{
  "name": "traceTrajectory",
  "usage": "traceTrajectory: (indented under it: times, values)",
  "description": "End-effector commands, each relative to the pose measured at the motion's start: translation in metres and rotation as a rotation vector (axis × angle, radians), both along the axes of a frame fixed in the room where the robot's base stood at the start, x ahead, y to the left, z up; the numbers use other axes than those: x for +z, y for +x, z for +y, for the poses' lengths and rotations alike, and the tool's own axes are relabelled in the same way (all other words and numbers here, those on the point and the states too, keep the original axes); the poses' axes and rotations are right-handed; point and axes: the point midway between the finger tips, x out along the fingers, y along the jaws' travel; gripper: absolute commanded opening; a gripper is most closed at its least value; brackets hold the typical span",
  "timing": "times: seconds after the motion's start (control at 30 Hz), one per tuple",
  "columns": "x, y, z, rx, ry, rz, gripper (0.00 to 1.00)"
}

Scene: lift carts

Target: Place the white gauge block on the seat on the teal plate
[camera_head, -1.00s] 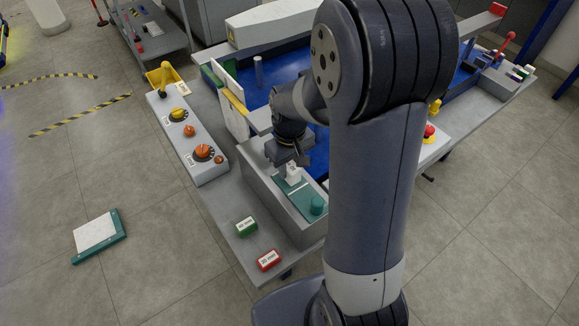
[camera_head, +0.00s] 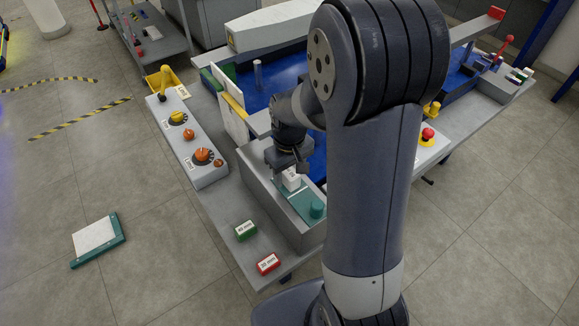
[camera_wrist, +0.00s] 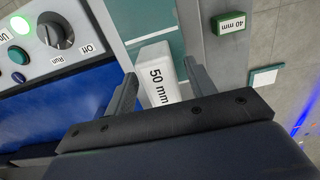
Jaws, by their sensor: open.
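The white gauge block (camera_wrist: 157,75), marked "50 mm", lies between the two fingers of my gripper (camera_wrist: 160,70) in the wrist view. The fingers are open, with a gap showing on the right side of the block. In the head view the block (camera_head: 291,181) is at the upper end of the teal plate (camera_head: 301,199), directly below my gripper (camera_head: 290,168). The block looks upright. The seat is hidden under or behind the block, so I cannot tell how exactly it sits there. The teal plate also shows in the wrist view (camera_wrist: 130,18).
A green "40 mm" block (camera_head: 246,230) and a red block (camera_head: 268,264) lie on the grey cart ledge. A control panel (camera_head: 195,150) with knobs is at left. Grey walls (camera_head: 262,182) border the plate.

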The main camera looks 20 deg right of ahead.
Motion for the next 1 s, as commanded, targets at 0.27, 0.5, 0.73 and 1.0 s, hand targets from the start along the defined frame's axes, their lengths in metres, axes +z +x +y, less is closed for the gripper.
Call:
traceTrajectory:
  times: [0.27, 0.5, 0.73, 1.0]
  values:
    - [0.037, 0.001, 0.0, 0.0, 0.0, -0.006, 0.53]
    - [0.089, 0.001, 0.0, 0.0, 0.0, -0.005, 0.53]
    - [0.118, 0.001, 0.0, 0.0, 0.0, -0.003, 0.53]
    - [0.123, 0.0, 0.0, 0.0, 0.0, 0.001, 0.53]
